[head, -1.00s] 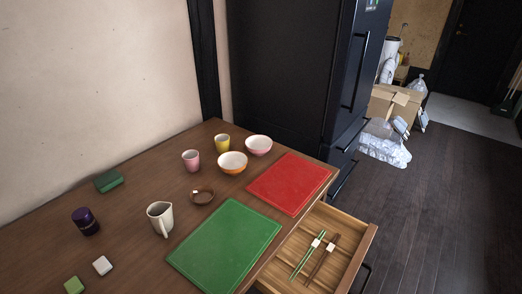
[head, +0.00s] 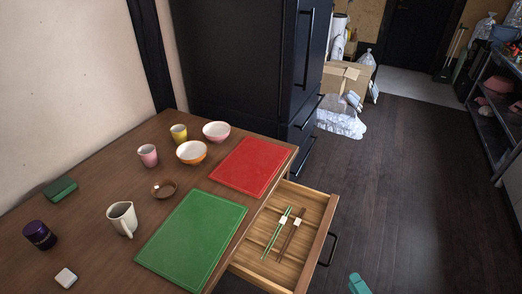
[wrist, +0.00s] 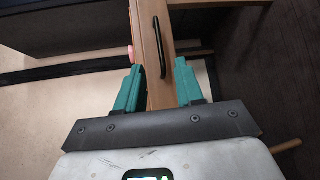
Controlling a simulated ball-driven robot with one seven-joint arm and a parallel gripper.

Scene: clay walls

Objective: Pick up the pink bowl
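The pink bowl (head: 216,132), pink outside and white inside, stands upright at the back of the wooden table (head: 100,165). It is beside the orange bowl (head: 191,152) and near the yellow cup (head: 179,133). My gripper has teal fingers (wrist: 159,86), which are apart with nothing held. In the head view only a teal tip (head: 358,284) shows at the bottom edge, right of the drawer and far from the bowl. A small pink patch shows beside the left finger in the wrist view; I cannot tell what it is.
An open drawer (head: 318,250) holding chopsticks juts out between my gripper and the table. Red (head: 240,166) and green (head: 192,240) boards lie along the table's front. A pink cup (head: 147,155), brown ring-like dish (head: 164,189) and jug (head: 122,218) stand left. A dark fridge (head: 240,65) is behind.

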